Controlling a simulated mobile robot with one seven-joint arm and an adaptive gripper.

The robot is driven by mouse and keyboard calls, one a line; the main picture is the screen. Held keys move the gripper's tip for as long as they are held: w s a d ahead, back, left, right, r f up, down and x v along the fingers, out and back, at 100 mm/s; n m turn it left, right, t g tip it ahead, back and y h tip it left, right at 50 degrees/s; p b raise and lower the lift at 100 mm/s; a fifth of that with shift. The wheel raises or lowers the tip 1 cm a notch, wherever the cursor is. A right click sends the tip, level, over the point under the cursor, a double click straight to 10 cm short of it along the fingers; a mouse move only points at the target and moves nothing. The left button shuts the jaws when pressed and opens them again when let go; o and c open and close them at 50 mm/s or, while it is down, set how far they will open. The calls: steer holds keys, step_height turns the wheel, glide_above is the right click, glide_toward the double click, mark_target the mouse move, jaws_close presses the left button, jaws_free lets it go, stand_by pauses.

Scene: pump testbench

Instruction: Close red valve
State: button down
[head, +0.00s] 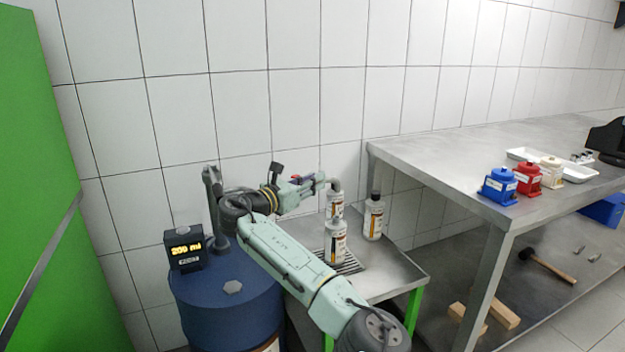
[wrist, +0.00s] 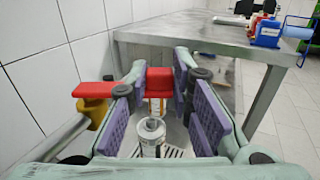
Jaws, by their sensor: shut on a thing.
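The red valve handle (wrist: 93,90) sits on a brass-coloured valve body (wrist: 95,113) on a metal pipe (wrist: 62,138) at the left of the wrist view. The handle runs behind my left finger, and its red end shows between the fingers. My gripper (wrist: 162,98) is shut on this handle, with purple pads on either side. An open-necked white bottle (wrist: 151,130) stands below, between the fingers in the wrist view.
A blue drum (head: 225,300) carries a display (head: 184,249) reading about 200 ml. White bottles (head: 335,245) stand on the small metal table (head: 395,275). A steel workbench (head: 430,160) to the right holds blue, red and cream units. The tiled wall is close behind.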

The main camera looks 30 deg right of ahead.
steer(key=shift+a+g, duration=0.2)
steer(key=shift+g, duration=0.1)
steer(key=c, duration=1.4)
jaws_free()
steer(key=v, duration=1.2)
steer(key=shift+f, duration=0.1)
steer(key=shift+c, duration=0.4)
